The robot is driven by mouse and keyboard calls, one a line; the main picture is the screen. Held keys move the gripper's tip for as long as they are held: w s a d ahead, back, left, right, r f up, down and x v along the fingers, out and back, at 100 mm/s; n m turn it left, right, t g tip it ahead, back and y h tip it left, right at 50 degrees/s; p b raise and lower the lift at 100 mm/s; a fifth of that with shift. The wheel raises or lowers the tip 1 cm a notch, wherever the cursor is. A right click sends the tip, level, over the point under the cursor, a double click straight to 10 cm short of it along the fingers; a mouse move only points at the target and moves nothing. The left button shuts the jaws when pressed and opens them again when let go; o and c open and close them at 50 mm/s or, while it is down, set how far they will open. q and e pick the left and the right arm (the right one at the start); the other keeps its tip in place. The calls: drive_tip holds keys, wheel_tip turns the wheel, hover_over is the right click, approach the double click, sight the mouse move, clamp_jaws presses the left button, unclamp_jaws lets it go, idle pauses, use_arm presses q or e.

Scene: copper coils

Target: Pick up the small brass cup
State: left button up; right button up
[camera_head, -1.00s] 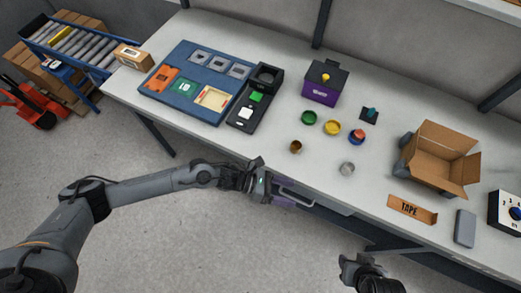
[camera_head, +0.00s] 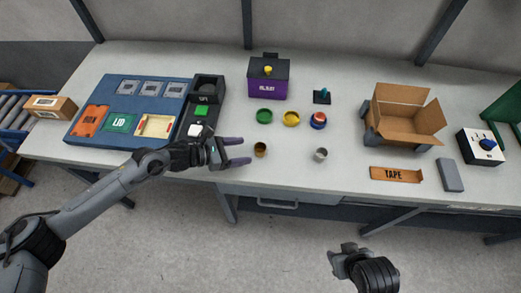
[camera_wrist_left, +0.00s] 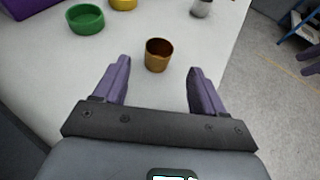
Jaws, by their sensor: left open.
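The small brass cup (camera_head: 260,149) stands upright near the front edge of the table. My left gripper (camera_head: 243,150) is open and empty just left of the cup, its fingers pointing toward it. In the left wrist view the brass cup (camera_wrist_left: 158,55) is just beyond the fingertips and between their lines, not touching them. The open left gripper (camera_wrist_left: 156,75) shows there too. My right gripper (camera_head: 345,255) is low in the head view, in front of the table and away from the cup; its jaws are not clear.
Behind the cup are a green dish (camera_head: 264,116), a yellow dish (camera_head: 291,118) and a red and blue piece (camera_head: 318,121). A silver cup (camera_head: 321,154) stands to the right.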

sight(265, 147)
use_arm(q)
drive_tip(key=shift+x, duration=2.65)
drive_tip(key=shift+w+r, duration=0.1)
drive_tip(key=shift+r, duration=0.05)
drive_tip(key=c, duration=1.1)
drive_tip(key=shift+c, duration=0.2)
